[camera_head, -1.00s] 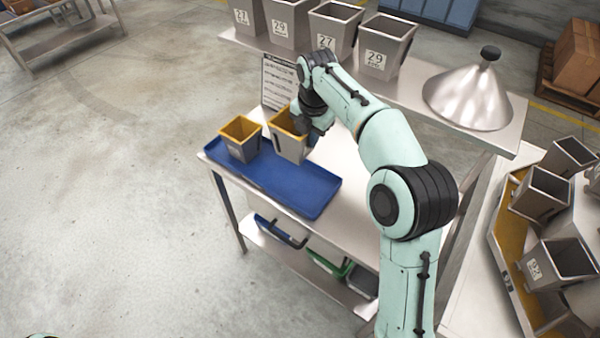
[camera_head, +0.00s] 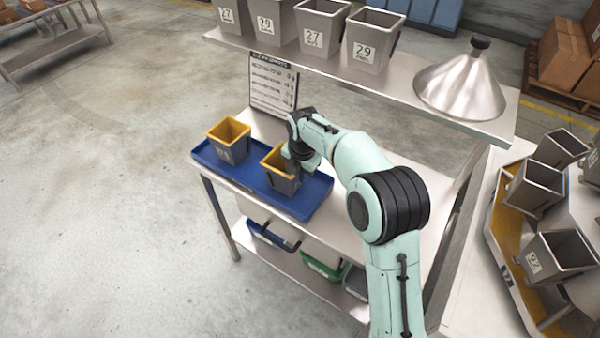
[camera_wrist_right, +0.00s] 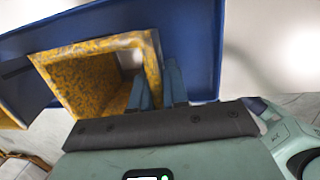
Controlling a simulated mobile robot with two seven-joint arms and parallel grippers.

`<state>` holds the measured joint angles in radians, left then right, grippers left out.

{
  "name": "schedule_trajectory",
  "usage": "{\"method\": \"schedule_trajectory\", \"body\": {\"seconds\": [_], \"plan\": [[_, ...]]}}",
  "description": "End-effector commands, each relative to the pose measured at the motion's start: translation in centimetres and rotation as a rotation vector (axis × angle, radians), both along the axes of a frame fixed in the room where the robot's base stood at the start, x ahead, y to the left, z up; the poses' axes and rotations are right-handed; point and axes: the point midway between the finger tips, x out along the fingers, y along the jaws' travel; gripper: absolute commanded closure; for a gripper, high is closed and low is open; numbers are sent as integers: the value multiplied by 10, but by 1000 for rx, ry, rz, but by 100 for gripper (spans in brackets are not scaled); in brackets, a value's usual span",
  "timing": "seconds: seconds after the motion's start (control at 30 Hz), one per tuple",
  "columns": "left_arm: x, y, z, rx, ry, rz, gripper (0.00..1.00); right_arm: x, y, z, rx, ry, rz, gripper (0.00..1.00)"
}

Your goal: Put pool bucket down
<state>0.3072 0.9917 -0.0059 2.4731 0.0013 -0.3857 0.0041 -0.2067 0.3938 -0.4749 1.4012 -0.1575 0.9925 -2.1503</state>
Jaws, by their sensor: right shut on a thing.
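A grey bucket with a yellow rim, the pool bucket (camera_head: 281,184), is at the right half of the blue tray (camera_head: 318,193). My right gripper (camera_head: 296,160) is shut on its right wall near the rim. The bucket looks upright and at tray level; whether its base touches the tray cannot be told. In the right wrist view the bucket's worn yellow inside (camera_wrist_right: 92,78) shows empty, with the right gripper's fingers (camera_wrist_right: 160,88) at its wall. A second yellow-rimmed bucket (camera_head: 229,144) stands on the tray's left half. My left gripper is out of view.
The tray lies on a steel table. A sign (camera_head: 273,83) stands behind it. The shelf (camera_head: 400,90) above holds several grey buckets and a metal cone (camera_head: 462,85). A carousel (camera_head: 510,262) with grey buckets is at the right.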

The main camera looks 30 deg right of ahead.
Motion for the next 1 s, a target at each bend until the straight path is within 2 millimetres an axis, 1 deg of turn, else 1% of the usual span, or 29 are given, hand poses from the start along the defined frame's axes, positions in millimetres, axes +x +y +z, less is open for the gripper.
{"method": "schedule_trajectory", "body": {"seconds": [0.13,0.27,0.3,0.37,0.4,0.67,0.77,0.87,1.0], "plan": [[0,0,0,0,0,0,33,1,0,2,0,-5,-1,100],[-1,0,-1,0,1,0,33,1,0,-2,0,-3,-1,100],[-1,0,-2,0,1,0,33,0,0,-3,0,0,-1,82],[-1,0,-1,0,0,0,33,0,0,-3,0,0,-1,63],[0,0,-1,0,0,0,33,0,0,-3,0,0,0,60],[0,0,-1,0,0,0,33,0,0,-2,0,0,0,60],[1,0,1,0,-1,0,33,0,0,5,0,-3,0,60],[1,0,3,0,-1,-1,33,-1,1,18,1,-5,-1,60],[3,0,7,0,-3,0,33,-6,2,48,1,-6,0,60]]}}
